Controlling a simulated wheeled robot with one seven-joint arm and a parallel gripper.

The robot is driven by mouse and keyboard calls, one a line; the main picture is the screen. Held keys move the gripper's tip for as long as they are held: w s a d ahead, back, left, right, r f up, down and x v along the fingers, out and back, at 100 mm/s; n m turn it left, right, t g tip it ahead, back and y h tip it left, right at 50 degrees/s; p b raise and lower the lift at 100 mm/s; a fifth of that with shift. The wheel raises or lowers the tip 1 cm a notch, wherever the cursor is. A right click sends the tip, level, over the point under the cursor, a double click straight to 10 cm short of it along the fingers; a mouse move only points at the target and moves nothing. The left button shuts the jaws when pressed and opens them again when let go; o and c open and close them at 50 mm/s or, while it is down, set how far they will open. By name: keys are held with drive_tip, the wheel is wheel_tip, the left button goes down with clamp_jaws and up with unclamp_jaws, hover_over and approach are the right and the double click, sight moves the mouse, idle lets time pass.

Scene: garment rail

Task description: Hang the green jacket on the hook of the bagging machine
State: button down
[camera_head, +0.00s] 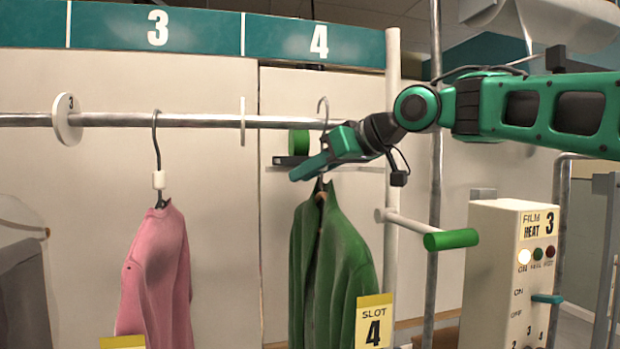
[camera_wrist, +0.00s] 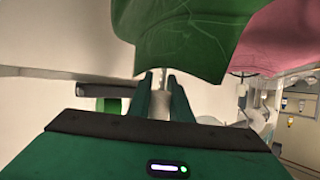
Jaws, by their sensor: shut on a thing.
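The green jacket (camera_head: 330,252) hangs upright on its hanger below the end of the rail, with a yellow "SLOT 4" tag (camera_head: 374,321) at its lower right. My gripper (camera_head: 305,170) is at the hanger's neck, just above the collar, and is shut on the hanger. The hanger's hook (camera_head: 323,104) rises above my gripper at rail height; I cannot tell whether it still rests on the rail. In the wrist view the jacket (camera_wrist: 185,38) fills the top middle, and a pale hanger part (camera_wrist: 158,97) sits between the fingers.
A pink jacket (camera_head: 157,262) hangs to the left on the rail (camera_head: 200,121). A white post (camera_head: 392,80) stands right of the green jacket, with a green-ended bar (camera_head: 450,239) sticking out. The "FILM HEAT 3" control box (camera_head: 490,275) stands at the right.

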drive_tip(key=shift+w+a+f, duration=0.25)
drive_tip(key=shift+w+f, duration=0.75)
drive_tip(key=shift+f, duration=0.2)
drive_tip(key=c, duration=1.5)
unclamp_jaws()
drive_tip(key=shift+c, duration=0.2)
drive_tip(key=shift+f, duration=0.1)
drive_tip(key=v, duration=1)
drive_tip(key=shift+d, duration=0.3)
